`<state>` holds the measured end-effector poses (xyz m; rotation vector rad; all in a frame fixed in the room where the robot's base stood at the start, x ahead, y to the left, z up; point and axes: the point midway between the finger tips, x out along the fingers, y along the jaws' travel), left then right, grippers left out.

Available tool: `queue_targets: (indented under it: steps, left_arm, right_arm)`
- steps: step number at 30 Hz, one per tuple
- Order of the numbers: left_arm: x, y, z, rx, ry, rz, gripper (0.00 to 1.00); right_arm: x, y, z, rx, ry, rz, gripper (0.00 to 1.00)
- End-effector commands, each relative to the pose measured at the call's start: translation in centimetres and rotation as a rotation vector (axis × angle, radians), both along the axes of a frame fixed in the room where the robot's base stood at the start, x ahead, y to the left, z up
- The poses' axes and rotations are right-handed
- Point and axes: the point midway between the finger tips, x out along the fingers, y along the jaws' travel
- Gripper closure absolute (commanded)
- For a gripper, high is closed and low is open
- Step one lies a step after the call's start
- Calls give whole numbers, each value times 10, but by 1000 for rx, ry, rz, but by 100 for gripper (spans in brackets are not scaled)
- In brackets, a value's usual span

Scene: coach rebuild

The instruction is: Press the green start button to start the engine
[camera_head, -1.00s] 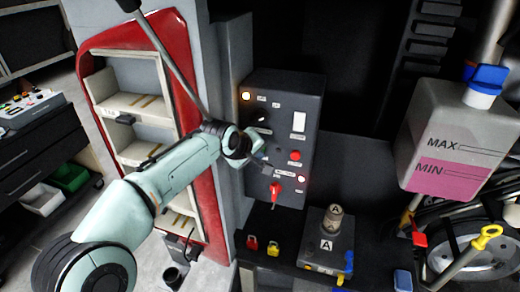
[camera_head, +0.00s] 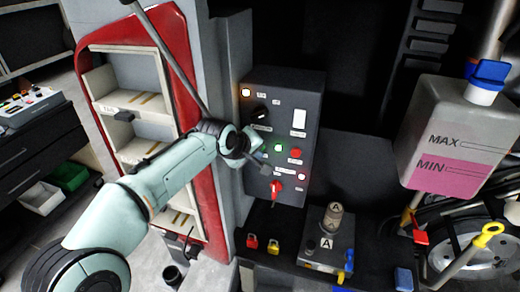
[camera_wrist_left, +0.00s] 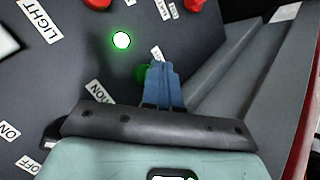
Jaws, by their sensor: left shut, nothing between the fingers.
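The dark control panel (camera_head: 283,92) stands upright in the middle of the head view. My left gripper (camera_head: 264,160) is in front of its lower left part, shut and empty. In the left wrist view its blue fingertips (camera_wrist_left: 160,68) overlap the green button (camera_wrist_left: 140,74), which shows only partly beside them. I cannot tell whether they touch it. The button is hidden behind the gripper in the head view. A round green light (camera_wrist_left: 121,40) glows close by; it also shows in the head view (camera_head: 279,147). My right gripper is not in view.
The panel also carries a black knob (camera_head: 261,112), a white switch (camera_head: 299,118), a red button (camera_head: 295,153) and a red key-like switch (camera_head: 275,188). A red-framed shelf (camera_head: 186,75) stands left. A tank (camera_head: 455,150) with pink fluid is at right.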

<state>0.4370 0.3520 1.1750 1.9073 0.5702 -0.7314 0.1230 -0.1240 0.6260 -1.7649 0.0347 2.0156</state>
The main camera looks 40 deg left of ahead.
Motion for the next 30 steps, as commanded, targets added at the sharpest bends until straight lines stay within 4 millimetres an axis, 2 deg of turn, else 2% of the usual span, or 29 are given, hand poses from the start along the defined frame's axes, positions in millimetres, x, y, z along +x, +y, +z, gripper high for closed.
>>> queue_targets:
  steps: [12,24,30]
  left_arm:
    - [-5,-2,-1,0,1,0,100]
    - [-41,-13,-3,0,1,-1,100]
    - [-51,-16,-1,-1,2,-1,100]
  right_arm:
    - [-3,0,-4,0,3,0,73]
    - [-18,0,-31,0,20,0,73]
    - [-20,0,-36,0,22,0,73]
